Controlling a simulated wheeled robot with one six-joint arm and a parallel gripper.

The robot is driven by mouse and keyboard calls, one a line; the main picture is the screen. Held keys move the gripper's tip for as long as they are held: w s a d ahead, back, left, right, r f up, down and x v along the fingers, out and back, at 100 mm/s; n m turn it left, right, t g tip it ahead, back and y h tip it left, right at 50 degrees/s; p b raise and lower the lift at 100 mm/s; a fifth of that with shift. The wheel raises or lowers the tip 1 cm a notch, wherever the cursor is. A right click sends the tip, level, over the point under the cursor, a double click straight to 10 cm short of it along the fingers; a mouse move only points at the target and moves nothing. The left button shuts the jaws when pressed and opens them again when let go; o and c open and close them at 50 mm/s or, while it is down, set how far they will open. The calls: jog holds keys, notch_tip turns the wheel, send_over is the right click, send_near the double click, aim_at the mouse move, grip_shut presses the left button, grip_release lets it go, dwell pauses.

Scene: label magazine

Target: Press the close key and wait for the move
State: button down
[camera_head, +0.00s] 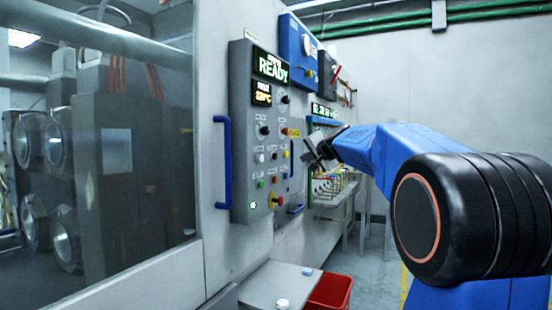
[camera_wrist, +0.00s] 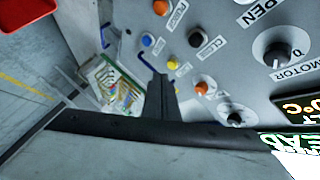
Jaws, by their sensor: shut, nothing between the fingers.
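The control panel (camera_head: 240,110) is a grey box on the machine front, with a lit display (camera_head: 272,66) reading READY and a smaller temperature display (camera_head: 262,93). In the wrist view, the close key (camera_wrist: 196,37) is a dark round button beside a label that seems to read CLOSE. My gripper (camera_head: 310,150) is shut and empty, just right of the panel in the head view. Its dark fingers (camera_wrist: 160,95) show below and left of the close key in the wrist view, apart from it in the picture. The exact gap to the panel cannot be told.
Other buttons and knobs crowd the panel, including a MOTOR knob (camera_wrist: 278,52) and an orange button (camera_wrist: 200,88). Blue handles (camera_head: 224,160) stick out beside the panel. A red bin (camera_head: 332,291) stands below. A rack of coloured items (camera_head: 332,187) is behind my gripper.

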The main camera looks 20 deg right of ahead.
aim_at(275, 156)
jog(key=w+a, duration=0.5)
jog(key=w, duration=0.1)
jog(key=shift+w, duration=0.3)
jog(key=shift+w+a, duration=0.1)
jog(key=shift+a, duration=0.05)
dwell(2.0)
jog(key=shift+w+a, duration=0.2)
jog(key=shift+w, duration=0.05)
